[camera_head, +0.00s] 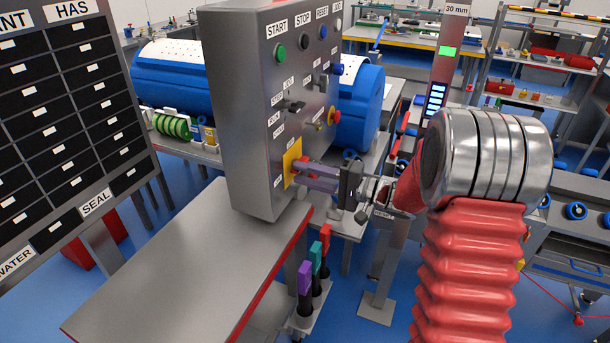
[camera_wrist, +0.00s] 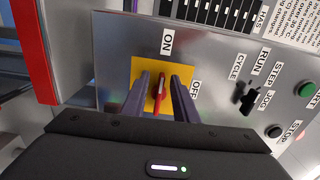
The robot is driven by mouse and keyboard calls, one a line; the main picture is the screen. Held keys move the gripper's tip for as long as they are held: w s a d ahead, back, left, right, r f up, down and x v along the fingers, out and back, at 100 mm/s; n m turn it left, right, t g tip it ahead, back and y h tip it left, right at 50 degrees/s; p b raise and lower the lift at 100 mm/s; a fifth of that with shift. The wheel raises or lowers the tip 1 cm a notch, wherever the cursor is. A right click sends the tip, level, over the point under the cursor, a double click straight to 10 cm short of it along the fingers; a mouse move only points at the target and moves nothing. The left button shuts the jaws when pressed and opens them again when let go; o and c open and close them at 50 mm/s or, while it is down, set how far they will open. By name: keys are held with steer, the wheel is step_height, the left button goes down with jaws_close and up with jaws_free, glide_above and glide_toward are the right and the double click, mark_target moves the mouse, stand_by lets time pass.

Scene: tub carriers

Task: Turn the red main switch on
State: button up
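The red main switch (camera_wrist: 161,88) sits on a yellow plate (camera_wrist: 134,68) low on the grey control panel. In the wrist view its handle runs up and down, with its upper end towards the ON label (camera_wrist: 168,42). The OFF label (camera_wrist: 195,91) is to the right of the plate. My gripper (camera_wrist: 161,80) has one finger on each side of the handle, with yellow showing between handle and fingers, so it looks open around it. In the head view my gripper (camera_head: 303,172) reaches the yellow plate (camera_head: 291,160), and its fingers largely hide the switch.
The control panel (camera_head: 245,110) carries buttons, black selector knobs (camera_head: 292,106) and a red emergency knob (camera_head: 331,115) above the plate. A grey bench top (camera_head: 190,265) lies below left. A rack of coloured-handled tools (camera_head: 313,270) stands below my gripper. A label board (camera_head: 70,120) is at left.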

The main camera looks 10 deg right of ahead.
steer(key=v, duration=1.3)
steer(key=shift+s+d, duration=0.2)
steer(key=shift+d, duration=0.15)
steer(key=shift+f, duration=0.1)
